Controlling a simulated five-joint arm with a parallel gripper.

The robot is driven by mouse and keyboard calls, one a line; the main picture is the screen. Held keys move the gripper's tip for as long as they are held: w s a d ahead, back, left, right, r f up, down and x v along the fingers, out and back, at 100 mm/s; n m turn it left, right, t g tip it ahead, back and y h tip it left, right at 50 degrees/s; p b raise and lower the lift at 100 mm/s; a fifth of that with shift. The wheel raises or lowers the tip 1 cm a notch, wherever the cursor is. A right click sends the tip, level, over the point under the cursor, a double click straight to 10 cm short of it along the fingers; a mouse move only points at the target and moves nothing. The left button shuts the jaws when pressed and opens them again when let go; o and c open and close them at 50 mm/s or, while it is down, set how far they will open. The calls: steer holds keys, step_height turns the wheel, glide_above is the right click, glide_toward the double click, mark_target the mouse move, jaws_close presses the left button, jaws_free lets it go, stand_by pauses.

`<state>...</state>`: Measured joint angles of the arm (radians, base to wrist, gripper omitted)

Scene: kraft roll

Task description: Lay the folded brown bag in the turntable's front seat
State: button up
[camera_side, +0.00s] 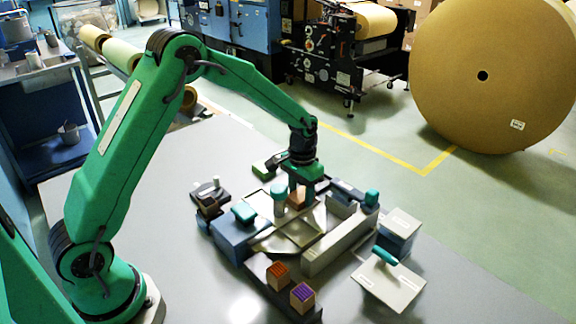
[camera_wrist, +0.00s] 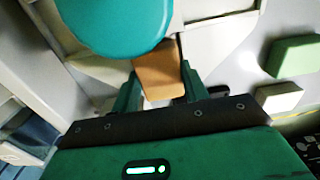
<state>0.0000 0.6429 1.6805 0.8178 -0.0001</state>
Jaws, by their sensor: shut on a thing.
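The folded brown bag (camera_wrist: 158,72) is between the two fingers of my gripper (camera_wrist: 161,84) in the wrist view. In the side view my gripper (camera_side: 299,186) points down over the far part of the grey turntable (camera_side: 287,232), with a bit of the brown bag (camera_side: 297,201) showing below it. The turntable's teal knob (camera_side: 279,190) stands just left of the bag. The knob (camera_wrist: 115,22) hides part of the bag's far end in the wrist view. I cannot tell whether the bag touches the turntable. Pale seat surfaces show towards the front.
A blue-grey box with a teal knob (camera_side: 243,213) stands left of the turntable, and a long grey wall (camera_side: 340,240) right of it. A teal-handled plate (camera_side: 388,282) lies right.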

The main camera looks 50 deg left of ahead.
steer(key=o, duration=1)
steer(key=shift+o, duration=0.2)
step_height(320, 180, up, 7)
steer(key=shift+f, duration=0.1)
steer(key=shift+s+r, duration=0.2)
steer(key=shift+r, duration=0.65)
steer(key=s+r+t, duration=0.4)
steer(key=s+r, duration=1)
steer(key=s, duration=0.4)
steer(key=s+t, duration=0.1)
steer(key=s, duration=0.7)
steer(key=shift+s+f+t, duration=0.3)
steer(key=shift+s+f, duration=0.05)
steer(key=shift+f, duration=0.05)
